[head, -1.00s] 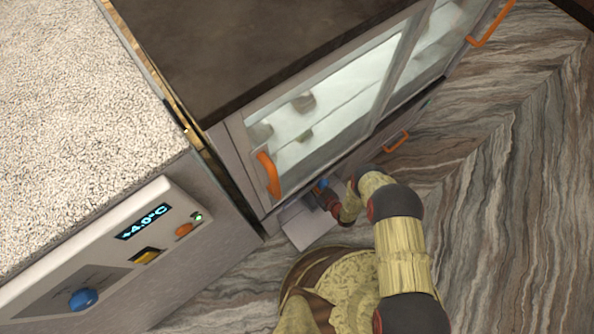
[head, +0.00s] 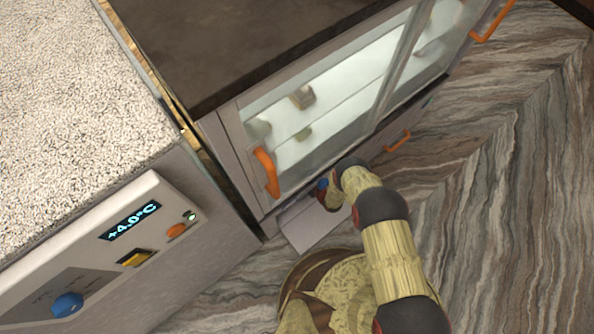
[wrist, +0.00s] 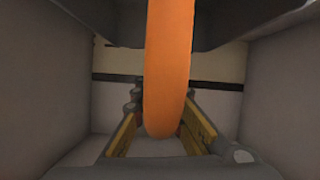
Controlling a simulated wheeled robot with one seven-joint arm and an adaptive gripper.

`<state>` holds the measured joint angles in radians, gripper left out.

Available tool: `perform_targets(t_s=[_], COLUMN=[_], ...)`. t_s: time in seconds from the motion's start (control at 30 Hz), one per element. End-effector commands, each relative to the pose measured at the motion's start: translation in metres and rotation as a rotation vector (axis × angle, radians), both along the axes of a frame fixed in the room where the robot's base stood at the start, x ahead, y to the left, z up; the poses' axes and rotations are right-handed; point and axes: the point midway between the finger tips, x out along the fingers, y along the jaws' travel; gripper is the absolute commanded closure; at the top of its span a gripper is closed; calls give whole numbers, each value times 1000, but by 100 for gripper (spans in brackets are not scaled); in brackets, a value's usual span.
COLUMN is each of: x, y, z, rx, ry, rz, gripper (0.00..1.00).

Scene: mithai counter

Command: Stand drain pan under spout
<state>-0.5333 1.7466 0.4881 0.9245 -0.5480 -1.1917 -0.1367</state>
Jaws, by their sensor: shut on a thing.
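My gripper (wrist: 160,140) is shut on an orange bar (wrist: 168,70) that runs down the middle of the wrist view. The bar looks like a handle; what it belongs to is not clear. In the head view my gripper (head: 323,188) is low at the cabinet's base, partly hidden by my arm. A pale flat panel or tray (head: 312,224) juts out from the base just below it; I cannot tell whether it is the drain pan. No spout can be made out.
The glass-fronted cabinet (head: 235,150) has orange handles on its sliding door (head: 266,172) and lower front (head: 398,141). A control panel (head: 110,250) reads +4.0°C at left. Grey walls (wrist: 280,100) flank my gripper. Striped floor (head: 490,220) is clear at right.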

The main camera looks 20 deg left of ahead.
Motion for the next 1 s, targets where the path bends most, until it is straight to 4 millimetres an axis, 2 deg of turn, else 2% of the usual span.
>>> perform_targets(t_s=[0.17, 0.2, 0.53, 0.9, 1.0], x=[-1, -1, -1, 0, -5], y=[0, 0, 0, 0, -10], z=[-2, -2, -2, 1, 5], rx=[0, -1, 0, 0, -1], ry=[0, 1, 0, 0, 3], rz=[0, 1, 1, 0, -1], gripper=[100, 89, 71, 70, 70])
